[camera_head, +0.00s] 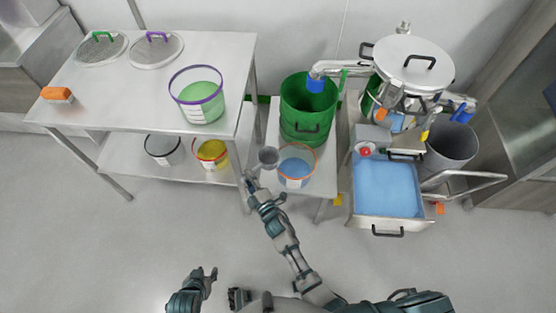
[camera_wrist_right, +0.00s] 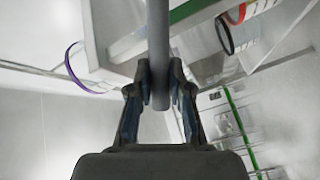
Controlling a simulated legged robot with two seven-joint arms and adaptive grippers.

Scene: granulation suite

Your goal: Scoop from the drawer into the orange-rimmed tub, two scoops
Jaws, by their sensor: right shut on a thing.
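The drawer (camera_head: 388,226) stands pulled out at the right, filled with blue granules (camera_head: 385,184). The orange-rimmed tub (camera_head: 296,151) stands on a low bench with blue material inside. My right gripper (camera_head: 250,182) is shut on the handle of a grey scoop (camera_head: 268,157); the handle (camera_wrist_right: 158,60) runs between its fingers in the wrist view. The scoop's cup is just left of the tub, at the bench's left edge; I cannot tell whether it holds anything. My left gripper (camera_head: 206,274) is open and empty, low over the floor.
A green bin (camera_head: 308,105) stands behind the tub. A steel table (camera_head: 120,105) at the left carries a purple-rimmed tub (camera_head: 198,99), with more tubs on its lower shelf. A grey bin (camera_head: 452,146) and machine with a lidded vessel (camera_head: 414,63) stand near the drawer.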

